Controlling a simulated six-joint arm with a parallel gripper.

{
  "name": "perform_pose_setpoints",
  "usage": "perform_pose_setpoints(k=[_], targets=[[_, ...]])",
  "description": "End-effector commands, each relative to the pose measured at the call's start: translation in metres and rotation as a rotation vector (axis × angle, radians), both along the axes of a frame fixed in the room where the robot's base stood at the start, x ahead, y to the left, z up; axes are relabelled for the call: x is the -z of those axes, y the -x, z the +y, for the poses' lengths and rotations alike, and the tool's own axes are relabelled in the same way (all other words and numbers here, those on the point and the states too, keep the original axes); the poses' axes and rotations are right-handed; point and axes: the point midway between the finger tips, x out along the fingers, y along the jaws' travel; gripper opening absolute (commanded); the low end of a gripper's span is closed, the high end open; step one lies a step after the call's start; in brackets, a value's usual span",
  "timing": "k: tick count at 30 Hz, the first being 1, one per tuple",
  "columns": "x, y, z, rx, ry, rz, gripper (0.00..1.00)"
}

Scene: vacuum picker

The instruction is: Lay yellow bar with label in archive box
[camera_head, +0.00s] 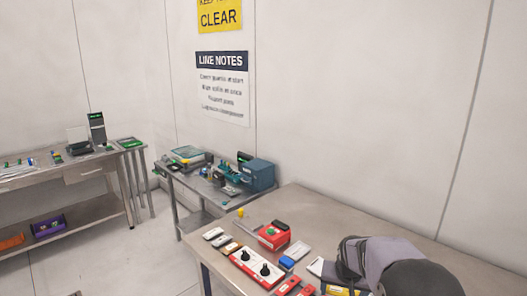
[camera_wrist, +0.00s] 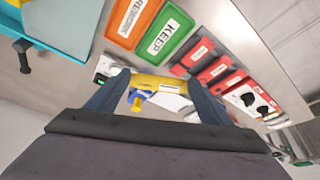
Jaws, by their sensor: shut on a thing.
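A yellow bar (camera_wrist: 157,83) lies crosswise between the two dark fingers of my gripper (camera_wrist: 158,88) in the wrist view. The gripper is shut on it. In the head view my gripper (camera_head: 352,262) is at the lower right, and a yellow piece with a pale label (camera_head: 338,291) shows just below it at the frame's bottom edge. The bar's label cannot be read. I cannot pick out a box marked archive; an orange tray marked rework (camera_wrist: 133,17) and a green tray marked keep (camera_wrist: 166,42) stand beyond the bar in the wrist view.
Several red labelled pieces (camera_wrist: 212,70) and a panel with black knobs (camera_wrist: 253,102) lie right of the bar. A blue and yellow item (camera_wrist: 139,99) and white pieces are below it. A teal-edged object (camera_wrist: 72,28) is at upper left. Bare metal table (camera_head: 335,222) shows at the back.

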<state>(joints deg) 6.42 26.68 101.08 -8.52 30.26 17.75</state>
Motion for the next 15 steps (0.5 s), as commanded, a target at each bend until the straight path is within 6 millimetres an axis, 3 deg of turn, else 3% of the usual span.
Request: perform_pose_setpoints(k=[6,15], targets=[[0.008,0.051,0.043,-0.155,-0.001,0.001,0.49],[0.018,0.1,0.072,-0.282,0.0,0.001,0.49]])
